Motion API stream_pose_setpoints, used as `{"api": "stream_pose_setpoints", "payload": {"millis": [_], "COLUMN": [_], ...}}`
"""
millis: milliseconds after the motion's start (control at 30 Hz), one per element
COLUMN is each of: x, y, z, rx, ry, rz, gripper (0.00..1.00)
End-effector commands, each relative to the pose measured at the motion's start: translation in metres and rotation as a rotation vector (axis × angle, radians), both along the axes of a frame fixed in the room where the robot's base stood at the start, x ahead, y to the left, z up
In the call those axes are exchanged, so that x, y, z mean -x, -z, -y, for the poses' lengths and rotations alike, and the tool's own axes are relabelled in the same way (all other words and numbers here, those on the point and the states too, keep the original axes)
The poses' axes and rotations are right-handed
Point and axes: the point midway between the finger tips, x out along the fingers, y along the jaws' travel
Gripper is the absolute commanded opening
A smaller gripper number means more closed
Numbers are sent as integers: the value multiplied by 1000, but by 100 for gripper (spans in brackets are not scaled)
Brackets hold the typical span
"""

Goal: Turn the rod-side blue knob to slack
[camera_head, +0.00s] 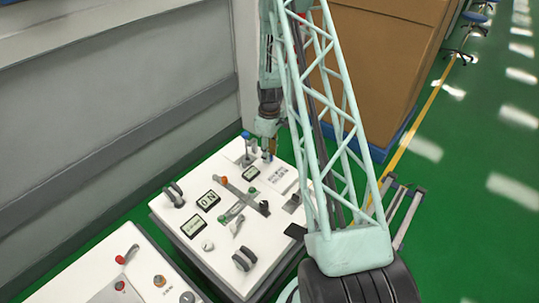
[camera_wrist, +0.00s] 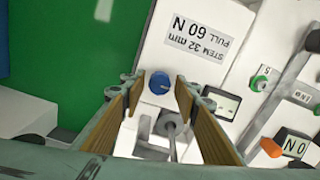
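In the wrist view, a round blue knob (camera_wrist: 159,83) on the white panel lies in the gap between the fingertips of my gripper (camera_wrist: 158,88). The tan finger pads stand apart on its left and right, with space visible on both sides. A grey rod with a rounded end (camera_wrist: 169,123) is just below the knob, also between the fingers. In the head view, my gripper (camera_head: 269,147) is low over the back of the white panel. A blue top (camera_head: 246,134) shows just left of it. Whether this is the same knob I cannot tell.
A label reading STEM 32 mm PULL 60 N (camera_wrist: 199,37) is behind the knob. A small display (camera_wrist: 221,104) is close to the right finger. The panel (camera_head: 222,262) carries several other switches and black handles. A grey wall is left, a brown box (camera_head: 385,60) behind.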

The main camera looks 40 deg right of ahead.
Motion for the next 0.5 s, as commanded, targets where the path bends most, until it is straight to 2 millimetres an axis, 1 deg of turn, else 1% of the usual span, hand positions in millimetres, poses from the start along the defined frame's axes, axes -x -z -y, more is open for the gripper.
{"api": "stream_pose_setpoints", "payload": {"millis": [500], "x": [-1], "y": [-3], "z": [0], "rx": [1], "ry": [0], "rz": [1], "gripper": [34]}}
